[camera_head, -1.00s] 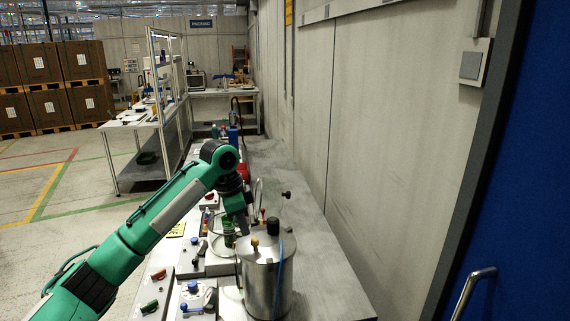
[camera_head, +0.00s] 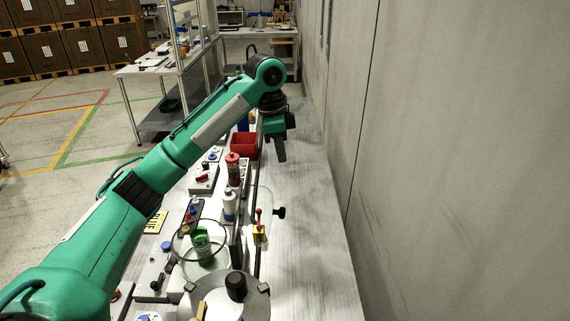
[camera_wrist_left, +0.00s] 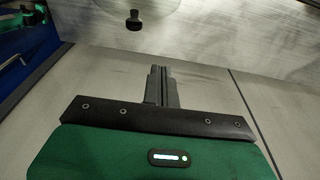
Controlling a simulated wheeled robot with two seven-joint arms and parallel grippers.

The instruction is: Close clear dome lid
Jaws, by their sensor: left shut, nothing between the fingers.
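The clear dome lid (camera_head: 264,203) stands open on edge, its black knob (camera_head: 279,212) pointing right over the bench. Its see-through outline is faint. Left of it is a round clear rim (camera_head: 200,241) with a green object (camera_head: 201,243) inside. In the left wrist view the black knob (camera_wrist_left: 133,20) shows at the top, ahead of the fingers and apart from them. My left gripper (camera_head: 281,157) is shut and empty, pointing down above the bench beyond the lid. Its closed fingers (camera_wrist_left: 160,84) also show in the left wrist view. My right gripper is not in view.
A steel drum with a black cap (camera_head: 236,285) stands in front. A red-topped yellow valve (camera_head: 259,229), bottles (camera_head: 229,206) and a red bin (camera_head: 244,145) line the bench. The grey bench strip (camera_head: 310,220) beside the wall is clear.

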